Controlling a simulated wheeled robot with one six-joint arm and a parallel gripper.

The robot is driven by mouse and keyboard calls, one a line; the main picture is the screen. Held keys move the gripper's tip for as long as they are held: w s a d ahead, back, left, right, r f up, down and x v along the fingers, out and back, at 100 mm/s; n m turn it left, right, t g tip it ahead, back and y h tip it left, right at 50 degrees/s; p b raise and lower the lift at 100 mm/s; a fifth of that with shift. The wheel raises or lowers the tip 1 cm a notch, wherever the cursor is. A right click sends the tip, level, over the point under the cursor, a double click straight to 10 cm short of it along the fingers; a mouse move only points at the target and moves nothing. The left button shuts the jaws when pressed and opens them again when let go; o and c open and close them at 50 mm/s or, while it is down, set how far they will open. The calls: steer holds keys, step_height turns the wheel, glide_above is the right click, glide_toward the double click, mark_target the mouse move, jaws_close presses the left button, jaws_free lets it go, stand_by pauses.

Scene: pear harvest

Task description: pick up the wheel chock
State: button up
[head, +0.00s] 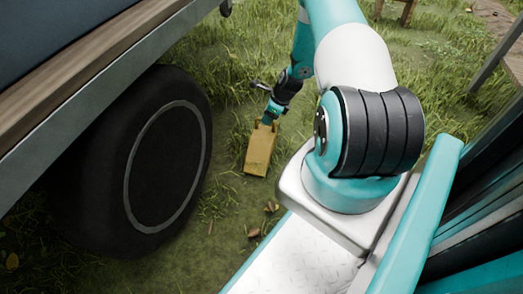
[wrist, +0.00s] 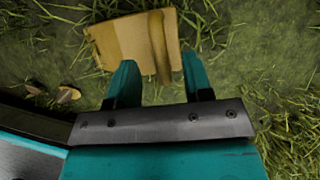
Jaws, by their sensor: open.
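The wheel chock is a yellow wedge-like block (head: 259,150) on the grass, to the right of the trailer's black wheel in the head view. In the wrist view the chock (wrist: 115,42) lies at the top, with a raised ridge toward its right side. My gripper (head: 268,119) is right at the chock's far end in the head view. In the wrist view its two teal fingers (wrist: 160,82) are apart and point at the chock's near edge, with nothing held between them. I cannot tell whether the fingertips touch the chock.
A large black wheel (head: 165,165) under a trailer with a wooden edge (head: 70,75) stands close on the left. Grass and bare soil (head: 215,235) lie around the chock. Fallen leaves (wrist: 68,94) show left of my gripper in the wrist view. A wooden stool (head: 397,10) stands far back.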

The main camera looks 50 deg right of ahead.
steer(key=b+x, duration=0.2)
steer(key=x, duration=0.2)
steer(key=shift+r, duration=0.15)
steer(key=shift+d, duration=0.1)
jaws_close()
stand_by(1.0)
